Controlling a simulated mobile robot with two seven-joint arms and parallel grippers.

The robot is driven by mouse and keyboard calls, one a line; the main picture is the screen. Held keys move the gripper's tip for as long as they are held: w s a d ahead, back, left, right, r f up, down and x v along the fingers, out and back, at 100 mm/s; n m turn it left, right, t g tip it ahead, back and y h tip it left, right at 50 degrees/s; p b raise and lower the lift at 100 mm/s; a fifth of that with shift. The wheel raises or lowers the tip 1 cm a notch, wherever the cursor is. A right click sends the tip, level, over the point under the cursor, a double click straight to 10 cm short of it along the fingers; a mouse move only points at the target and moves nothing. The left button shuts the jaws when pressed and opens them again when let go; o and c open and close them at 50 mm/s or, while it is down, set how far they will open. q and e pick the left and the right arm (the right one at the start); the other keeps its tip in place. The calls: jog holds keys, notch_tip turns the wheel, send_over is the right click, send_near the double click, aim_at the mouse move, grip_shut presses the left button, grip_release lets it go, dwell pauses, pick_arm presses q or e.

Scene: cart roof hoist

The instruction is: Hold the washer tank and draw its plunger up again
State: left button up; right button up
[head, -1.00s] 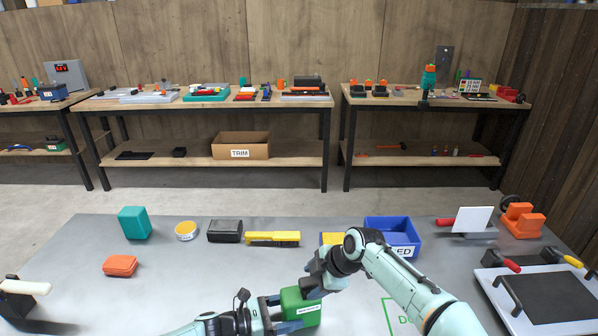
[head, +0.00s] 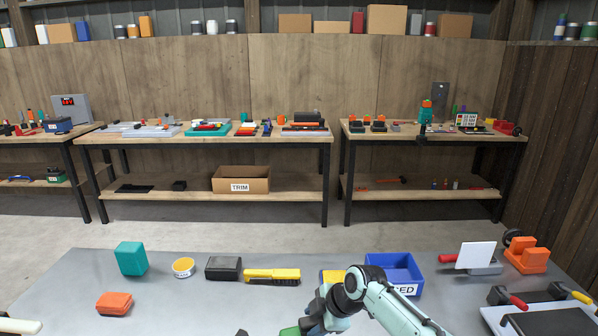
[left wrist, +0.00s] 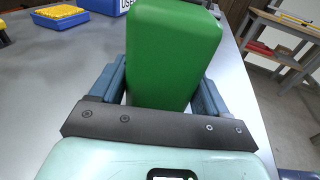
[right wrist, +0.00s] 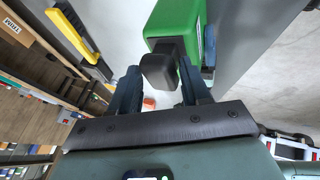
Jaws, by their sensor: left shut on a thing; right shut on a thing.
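The green washer tank (left wrist: 175,45) stands between the fingers of my left gripper (left wrist: 165,90), which is shut on its sides. In the head view only a sliver of the tank (head: 290,331) shows at the bottom edge, and the left gripper is out of the picture. My right gripper (right wrist: 158,88) is shut on the dark plunger knob (right wrist: 158,70), which sits close to the green tank's end in the right wrist view. In the head view the right gripper (head: 316,320) is beside the tank and hides the plunger. How far the plunger is out cannot be told.
A yellow-black brush (head: 272,276), a black box (head: 223,268), a yellow tin (head: 183,267), a teal block (head: 131,258) and an orange block (head: 114,303) lie on the grey table. A blue bin (head: 392,262) stands behind my right arm. Orange blocks (head: 527,255) stand at the right.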

jog(key=shift+r, duration=0.5)
jog(key=shift+w+r, duration=0.1)
jog(key=shift+r, duration=0.6)
dwell(0.5)
jog(key=shift+r, duration=0.75)
dwell(0.5)
